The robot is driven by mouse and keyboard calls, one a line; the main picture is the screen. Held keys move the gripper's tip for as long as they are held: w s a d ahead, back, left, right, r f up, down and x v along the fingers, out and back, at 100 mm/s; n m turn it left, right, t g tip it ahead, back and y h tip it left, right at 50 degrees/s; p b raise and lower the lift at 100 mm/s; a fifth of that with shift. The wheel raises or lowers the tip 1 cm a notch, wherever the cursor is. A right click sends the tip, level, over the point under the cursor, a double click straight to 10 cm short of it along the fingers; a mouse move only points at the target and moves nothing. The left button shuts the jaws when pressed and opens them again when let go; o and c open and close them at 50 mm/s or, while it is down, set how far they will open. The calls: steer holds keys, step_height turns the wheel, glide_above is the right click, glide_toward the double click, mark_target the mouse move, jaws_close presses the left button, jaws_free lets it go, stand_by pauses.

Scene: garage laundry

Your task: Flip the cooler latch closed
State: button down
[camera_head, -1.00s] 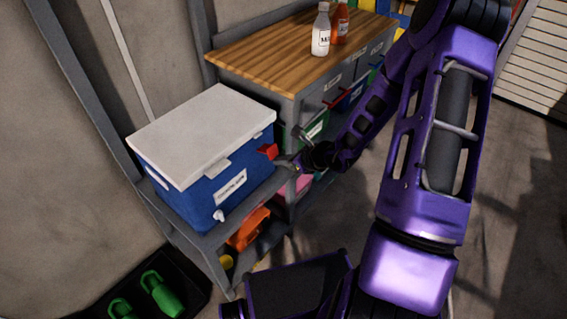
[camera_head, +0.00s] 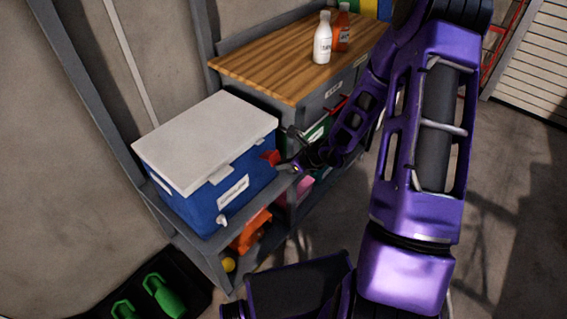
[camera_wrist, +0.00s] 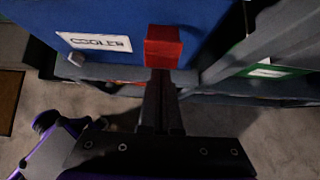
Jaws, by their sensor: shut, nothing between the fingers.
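The blue cooler (camera_head: 206,197) with a white lid (camera_head: 205,140) sits on a grey shelf. Its lid lies flat on the body. The red latch (camera_head: 270,158) is on the cooler's right front side; it also shows in the wrist view (camera_wrist: 163,47) as a red block against the blue wall. My gripper (camera_head: 284,167) is beside the latch in the head view. In the wrist view my gripper (camera_wrist: 160,76) is shut and empty, its fingertips right at the latch's lower edge. I cannot tell whether they touch it.
A grey workbench (camera_head: 293,79) with a wooden top stands right of the cooler, bearing a white bottle (camera_head: 322,40) and an orange-brown bottle (camera_head: 342,30). An orange item (camera_head: 251,231) is on the shelf below the cooler. A black tray (camera_head: 187,281) holds green bottles on the floor.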

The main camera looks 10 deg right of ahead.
mark_target(273, 153)
steer(key=shift+r+g+p, duration=0.3)
steer(key=shift+r+p, duration=0.05)
steer(key=shift+p, duration=0.15)
steer(key=r+g+p, duration=0.1)
steer(key=p, duration=0.1)
steer(key=r+h+p, duration=0.1)
steer(key=p, duration=0.1)
steer(key=shift+w+a+g+h, duration=0.2)
steer(key=shift+g+h, duration=0.1)
steer(key=shift+g, duration=0.1)
steer(key=shift+w+a+r+p, duration=0.15)
steer(key=shift+w+r+p, duration=0.1)
steer(key=shift+r+p, duration=0.4)
steer(key=shift+w+a+r+b, duration=0.3)
steer(key=shift+w+a+r, duration=0.15)
steer(key=shift+r, duration=0.15)
steer(key=shift+w+d, duration=0.1)
steer(key=shift+d, duration=0.1)
steer(key=shift+a+r, duration=0.1)
steer(key=shift+r+p, duration=0.75)
steer(key=shift+p, duration=0.05)
